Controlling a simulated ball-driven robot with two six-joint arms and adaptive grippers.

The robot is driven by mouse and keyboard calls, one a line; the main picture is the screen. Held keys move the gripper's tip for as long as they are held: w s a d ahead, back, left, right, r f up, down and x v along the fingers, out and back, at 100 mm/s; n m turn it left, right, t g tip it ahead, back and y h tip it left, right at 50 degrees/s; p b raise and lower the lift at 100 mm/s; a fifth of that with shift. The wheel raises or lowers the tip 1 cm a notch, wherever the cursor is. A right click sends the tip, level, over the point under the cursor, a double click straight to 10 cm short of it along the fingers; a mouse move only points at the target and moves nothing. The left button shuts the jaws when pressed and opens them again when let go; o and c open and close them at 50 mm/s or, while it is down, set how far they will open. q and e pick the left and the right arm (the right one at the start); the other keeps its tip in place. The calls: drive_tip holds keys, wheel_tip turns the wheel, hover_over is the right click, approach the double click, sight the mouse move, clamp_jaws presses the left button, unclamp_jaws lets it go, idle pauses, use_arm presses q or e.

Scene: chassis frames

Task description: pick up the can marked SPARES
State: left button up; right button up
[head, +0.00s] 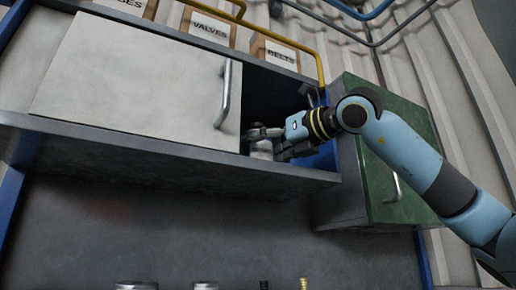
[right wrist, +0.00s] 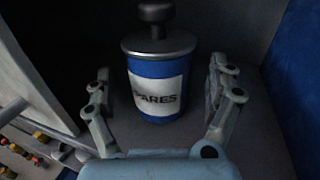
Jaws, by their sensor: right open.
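The can marked SPARES (right wrist: 157,88) stands upright on the cabinet floor in the right wrist view. It is blue with a white label, a grey lid and a dark knob on top. My right gripper (right wrist: 158,84) is open, one finger on each side of the can, with a visible gap on both sides. In the head view, my right gripper (head: 265,143) reaches into the cabinet opening from the right. A pale bit of the can (head: 261,149) shows between its fingers; the rest is hidden. My left gripper is in neither view.
The pale cabinet door (head: 140,75) covers the left of the wall cabinet, its handle (head: 224,95) close to my right gripper. A green cabinet (head: 385,150) stands at the right. Boxes marked VALVES (head: 208,28) and BELTS (head: 280,54) sit on top. Several items stand below.

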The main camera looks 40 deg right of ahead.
drive_tip(key=w+p, duration=0.1)
drive_tip(key=w, duration=0.1)
drive_tip(key=shift+w, duration=0.35)
drive_tip(key=shift+s, duration=0.1)
drive_tip(key=shift+c, duration=0.6)
drive_tip(key=c, duration=1.6)
drive_tip(key=shift+c, duration=0.4)
drive_tip(key=shift+r, duration=0.1)
